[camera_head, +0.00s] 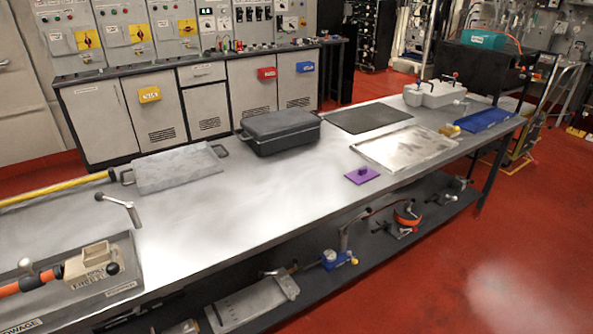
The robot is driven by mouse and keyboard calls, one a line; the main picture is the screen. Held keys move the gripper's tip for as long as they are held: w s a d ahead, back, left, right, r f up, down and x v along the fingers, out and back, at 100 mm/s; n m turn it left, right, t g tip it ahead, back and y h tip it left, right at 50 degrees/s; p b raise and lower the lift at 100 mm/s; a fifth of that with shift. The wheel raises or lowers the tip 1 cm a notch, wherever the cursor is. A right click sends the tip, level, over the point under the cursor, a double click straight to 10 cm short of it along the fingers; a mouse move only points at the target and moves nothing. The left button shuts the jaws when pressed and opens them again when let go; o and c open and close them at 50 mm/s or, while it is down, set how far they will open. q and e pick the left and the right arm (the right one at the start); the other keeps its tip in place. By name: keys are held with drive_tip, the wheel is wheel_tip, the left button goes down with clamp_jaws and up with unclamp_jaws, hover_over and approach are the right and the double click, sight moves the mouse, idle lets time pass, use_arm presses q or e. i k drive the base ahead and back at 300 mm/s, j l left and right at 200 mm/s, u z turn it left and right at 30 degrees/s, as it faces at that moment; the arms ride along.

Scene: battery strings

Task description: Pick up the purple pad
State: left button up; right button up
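A purple pad (358,178) lies flat on the grey metal workbench (255,205), close to its front edge. It is a thin, roughly square plate with a small darker purple knob (362,171) standing on top. Nothing covers it. It is just in front of and to the left of a shiny metal tray, with a small gap between them. Neither of my grippers shows in the head view.
On the bench stand a black case (279,132), a grey slab with handles (176,168), a dark mat (368,118), a metal tray (405,163), a blue tray (483,121) and a grey block (436,94). The bench left of the pad is clear. A lower shelf holds tools.

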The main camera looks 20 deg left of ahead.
sight(361, 175)
drive_tip(key=u, duration=0.35)
drive_tip(key=i+l+u, duration=0.15)
drive_tip(key=u, duration=0.3)
drive_tip(key=i+l+u, duration=0.1)
drive_tip(key=u, duration=0.35)
drive_tip(key=i+l+u, duration=0.1)
drive_tip(key=l+u, duration=0.35)
drive_tip(key=i+l+u, duration=0.15)
drive_tip(key=l+u, duration=0.25)
drive_tip(key=l, duration=0.8)
drive_tip(key=l+u, duration=0.35)
drive_tip(key=l, duration=0.9)
